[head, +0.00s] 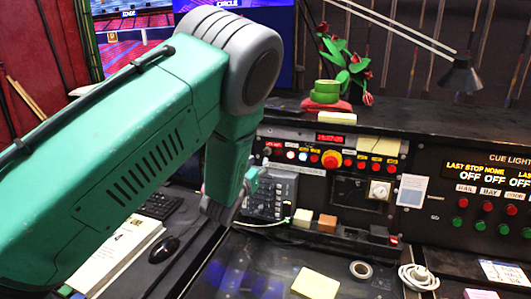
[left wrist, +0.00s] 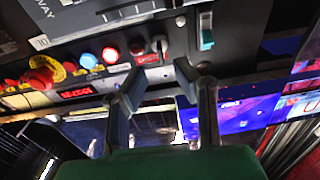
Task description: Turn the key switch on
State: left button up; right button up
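A small silver key switch (left wrist: 160,45) sits on the dark panel in the left wrist view, beside a red button (left wrist: 137,46). I cannot make out which way its key points. My left gripper (left wrist: 158,74) is open, its two dark fingers spread, with the switch beyond the gap between the tips. In the head view the left gripper (head: 243,190) is at the left end of the control panel (head: 345,190), partly behind my arm. I cannot pick out the key switch in the head view. My right gripper is not in view.
A red emergency button (head: 332,159) and rows of small coloured buttons sit on the panel. A blue-green rocker switch (left wrist: 206,32) is close to the fingers. A tape roll (head: 361,269), a yellow pad (head: 315,284) and a mouse (head: 164,249) lie on the desk.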

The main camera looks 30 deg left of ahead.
aim_at(268, 151)
pick_arm(q)
jog(key=x, duration=0.2)
jog(key=a+x, duration=0.1)
jog(key=x, duration=0.1)
jog(key=shift+w+p, duration=0.1)
jog(key=shift+p, duration=0.2)
jog(key=shift+w+d+r, duration=0.1)
jog(key=shift+w+d, duration=0.2)
jog(key=shift+w, duration=0.2)
jog(key=shift+w+d+r, duration=0.1)
jog(key=shift+w+d, duration=0.05)
jog(key=shift+d, duration=0.3)
jog(key=shift+a, duration=0.2)
grip_shut()
jog(key=shift+a, duration=0.35)
jog(key=shift+d, duration=0.1)
